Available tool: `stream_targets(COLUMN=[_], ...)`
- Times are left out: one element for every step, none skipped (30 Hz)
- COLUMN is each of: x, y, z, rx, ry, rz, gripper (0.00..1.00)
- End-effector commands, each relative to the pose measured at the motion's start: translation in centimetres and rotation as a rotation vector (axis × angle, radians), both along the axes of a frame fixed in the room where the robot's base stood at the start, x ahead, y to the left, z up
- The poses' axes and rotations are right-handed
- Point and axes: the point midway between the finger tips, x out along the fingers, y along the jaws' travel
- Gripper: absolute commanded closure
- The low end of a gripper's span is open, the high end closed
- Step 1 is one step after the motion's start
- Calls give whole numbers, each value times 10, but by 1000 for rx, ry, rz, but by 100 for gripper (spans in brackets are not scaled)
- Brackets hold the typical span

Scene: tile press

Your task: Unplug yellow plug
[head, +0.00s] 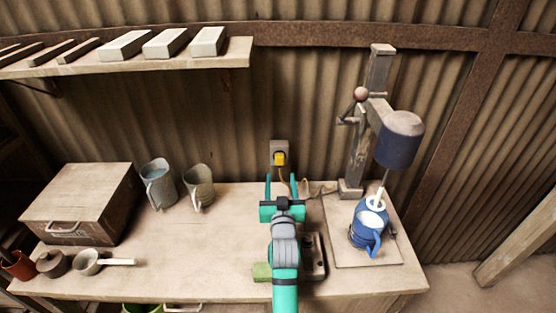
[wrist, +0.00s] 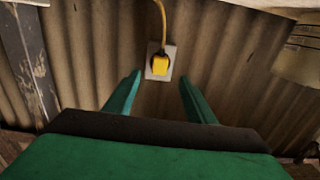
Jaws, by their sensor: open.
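The yellow plug (head: 280,158) sits in a grey wall socket (head: 279,146) on the corrugated wall, just above the back edge of the bench. A yellowish cord runs from it down to the right. The plug (wrist: 160,64) and its pale socket plate (wrist: 168,75) also show in the wrist view, with the cord leading to the top edge. My teal gripper (head: 281,181) is open and empty, its fingers pointing at the wall below the plug. In the wrist view the fingers of my gripper (wrist: 159,82) are spread to either side of the plug, apart from it.
Two metal mugs (head: 158,184) and a wooden box (head: 80,203) are to the left. A shelf (head: 225,58) with blocks hangs at upper left.

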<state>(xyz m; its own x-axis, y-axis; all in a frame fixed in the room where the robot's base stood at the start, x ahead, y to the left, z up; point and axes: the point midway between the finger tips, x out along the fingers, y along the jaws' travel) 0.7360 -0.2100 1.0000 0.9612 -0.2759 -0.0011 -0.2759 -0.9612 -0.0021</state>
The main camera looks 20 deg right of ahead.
Motion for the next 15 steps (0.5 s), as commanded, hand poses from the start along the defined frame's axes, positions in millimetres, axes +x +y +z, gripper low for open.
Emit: stream_targets(x=[0, 0, 1, 2, 3, 5, 7, 9, 13, 16, 19, 24, 28, 32, 37], y=[0, 0, 0, -1, -1, -1, -2, -3, -4, -5, -6, -7, -8, -9, -11], z=[0, 0, 0, 0, 0, 1, 1, 1, 1, 0, 1, 1, 1, 1, 1], rx=[0, -1, -1, -1, -1, -2, -2, -2, -2, -2, -2, -3, -3, -3, -3], ry=[0, 0, -1, -1, -1, -2, -2, -1, -1, 0, 0, 0, 0, 0, 0], rz=[0, 0, 0, 0, 0, 0, 0, 0, 0, 0, 0, 0, 0, 0, 0], gripper=[50, 50, 50, 50, 50, 50, 50, 50, 50, 50, 50, 50, 50, 50, 50])
